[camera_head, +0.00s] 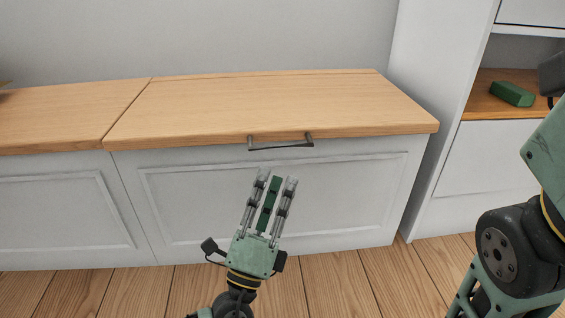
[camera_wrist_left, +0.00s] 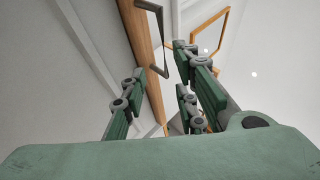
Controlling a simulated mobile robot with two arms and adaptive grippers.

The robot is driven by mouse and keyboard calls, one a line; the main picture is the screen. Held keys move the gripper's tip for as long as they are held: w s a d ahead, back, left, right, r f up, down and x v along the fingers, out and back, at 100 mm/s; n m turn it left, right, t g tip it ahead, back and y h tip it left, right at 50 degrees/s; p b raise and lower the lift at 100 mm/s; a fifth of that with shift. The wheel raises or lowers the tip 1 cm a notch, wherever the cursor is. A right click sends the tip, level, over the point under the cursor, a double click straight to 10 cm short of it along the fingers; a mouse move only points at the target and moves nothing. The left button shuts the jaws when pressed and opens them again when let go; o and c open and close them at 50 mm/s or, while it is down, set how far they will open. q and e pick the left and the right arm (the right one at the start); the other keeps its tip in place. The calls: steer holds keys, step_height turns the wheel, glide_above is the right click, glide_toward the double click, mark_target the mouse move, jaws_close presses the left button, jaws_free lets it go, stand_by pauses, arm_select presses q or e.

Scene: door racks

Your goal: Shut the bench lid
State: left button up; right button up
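The bench lid (camera_head: 250,100) is a light wood top lying flat on the white bench (camera_head: 290,195), with no gap visible under its front edge. A dark bar handle (camera_head: 281,145) is fixed to the lid's front edge. My left gripper (camera_head: 277,178) is in front of the bench panel, just below the handle, fingers pointing up toward it; it looks empty. In the left wrist view its fingers (camera_wrist_left: 163,85) are spread apart, and the handle (camera_wrist_left: 157,38) and the lid's wood edge (camera_wrist_left: 140,40) show beyond the fingertips. My right arm is at the right edge; its gripper is out of view.
Another wood-topped section (camera_head: 45,125) adjoins on the left. A white rack (camera_head: 425,110) stands at the right, with a green block (camera_head: 512,94) on its wooden shelf (camera_head: 483,105). The wood floor (camera_head: 340,285) before the bench is clear.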

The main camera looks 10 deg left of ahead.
arm_select(q)
steer(key=v, duration=0.4)
steer(key=shift+w+r, duration=0.1)
stand_by(0.3)
